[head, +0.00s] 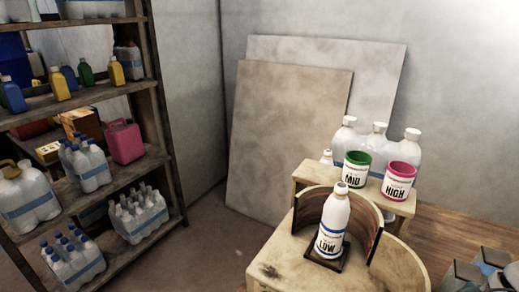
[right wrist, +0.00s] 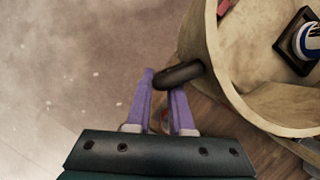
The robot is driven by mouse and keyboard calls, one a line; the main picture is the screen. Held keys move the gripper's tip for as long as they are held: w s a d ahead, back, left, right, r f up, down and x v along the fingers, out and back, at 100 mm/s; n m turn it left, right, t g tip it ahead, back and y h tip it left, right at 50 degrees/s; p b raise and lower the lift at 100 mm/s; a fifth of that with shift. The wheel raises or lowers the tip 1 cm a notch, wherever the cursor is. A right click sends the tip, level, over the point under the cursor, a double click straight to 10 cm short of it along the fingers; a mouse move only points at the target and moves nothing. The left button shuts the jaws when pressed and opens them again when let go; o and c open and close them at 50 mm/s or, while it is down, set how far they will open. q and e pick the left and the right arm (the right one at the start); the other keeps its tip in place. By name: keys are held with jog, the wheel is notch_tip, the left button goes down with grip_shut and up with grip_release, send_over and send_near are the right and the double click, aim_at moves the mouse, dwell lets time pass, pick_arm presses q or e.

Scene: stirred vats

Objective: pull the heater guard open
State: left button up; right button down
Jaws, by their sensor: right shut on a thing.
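The heater guard (head: 404,262) is a pale curved panel at the lower right of the head view. A curved screen with a brown inner face (head: 369,232) stands behind a white bottle marked LOW (head: 333,226). The bottle stands upright on a dark square holder (head: 323,256). In the right wrist view the guard's curved wall (right wrist: 213,75) carries a short dark handle (right wrist: 181,75). My right gripper (right wrist: 161,86), with purple fingers, is shut on this handle.
A green MID pot (head: 357,170) and a pink HIGH pot (head: 401,181) stand on a raised shelf, with white bottles behind. A loaded rack (head: 164,150) is at the left. Floor between rack and stand is clear.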

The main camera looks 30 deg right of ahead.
jog(key=c, duration=0.8)
grip_release()
jog(key=shift+d+r, duration=0.1)
jog(key=v, duration=0.9)
jog(key=shift+r+p, duration=0.35)
jog(key=shift+p, duration=0.05)
jog(key=shift+s, duration=0.15)
